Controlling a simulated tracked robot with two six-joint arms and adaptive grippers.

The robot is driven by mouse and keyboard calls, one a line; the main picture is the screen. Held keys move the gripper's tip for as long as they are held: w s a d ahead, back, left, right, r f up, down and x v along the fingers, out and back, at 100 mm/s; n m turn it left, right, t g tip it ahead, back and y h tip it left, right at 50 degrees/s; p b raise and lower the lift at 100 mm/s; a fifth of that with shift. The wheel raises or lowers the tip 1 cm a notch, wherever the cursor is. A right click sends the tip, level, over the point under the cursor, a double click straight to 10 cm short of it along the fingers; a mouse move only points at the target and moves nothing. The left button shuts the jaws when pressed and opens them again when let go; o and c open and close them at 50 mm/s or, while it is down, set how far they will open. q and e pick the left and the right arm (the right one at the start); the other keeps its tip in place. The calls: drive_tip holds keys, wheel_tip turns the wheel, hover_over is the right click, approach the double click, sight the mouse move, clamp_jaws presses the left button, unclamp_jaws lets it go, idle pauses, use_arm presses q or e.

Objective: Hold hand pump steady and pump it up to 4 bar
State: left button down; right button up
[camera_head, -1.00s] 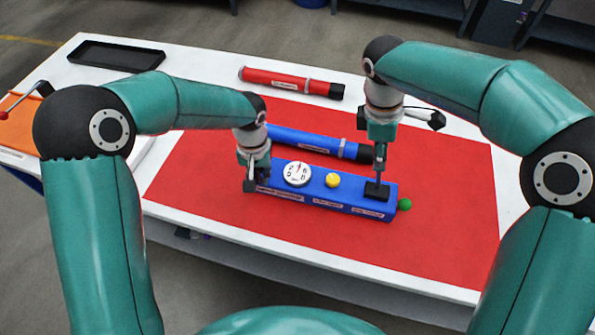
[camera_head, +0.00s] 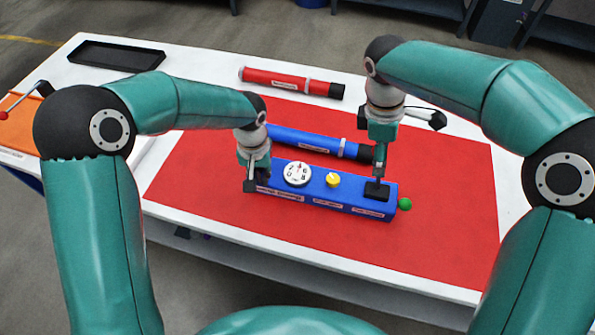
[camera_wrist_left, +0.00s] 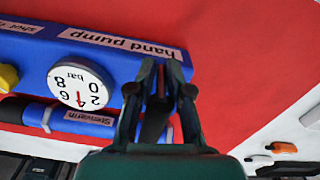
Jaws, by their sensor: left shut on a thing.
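The blue hand pump (camera_head: 315,204) lies on the red mat. It carries a white round gauge (camera_head: 298,174), a yellow knob (camera_head: 333,180), a black block (camera_head: 377,191) near its right end and a green knob (camera_head: 405,204). My left gripper (camera_head: 256,183) is shut on the pump's left end. In the left wrist view my left gripper (camera_wrist_left: 158,105) grips the pump (camera_wrist_left: 110,62) beside its label. There the gauge (camera_wrist_left: 80,83) appears upside down, its red needle near the 4. My right gripper (camera_head: 380,168) points down at the black block; its finger opening is unclear.
A blue tube (camera_head: 310,142) lies just behind the pump. A red tube (camera_head: 290,81) lies further back on the white table. A black tray (camera_head: 115,56) sits at the back left. The red mat (camera_head: 300,240) is clear in front of the pump.

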drive_tip(key=shift+w+a+r, duration=0.1)
drive_tip(key=shift+a+r, duration=0.1)
drive_tip(key=shift+r, duration=0.95)
drive_tip(key=shift+s+a+r, duration=0.1)
drive_tip(key=shift+a+r, duration=0.1)
drive_tip(key=shift+r, duration=0.95)
drive_tip(key=shift+w+a+r, duration=0.1)
drive_tip(key=shift+a+r, duration=0.1)
drive_tip(key=shift+r, duration=0.95)
use_arm(q)
drive_tip(key=c, duration=1)
unclamp_jaws()
drive_tip(key=shift+r, duration=0.1)
wheel_tip(320, 180, up, 11)
drive_tip(key=shift+w+r, duration=0.1)
drive_tip(key=shift+r, duration=0.3)
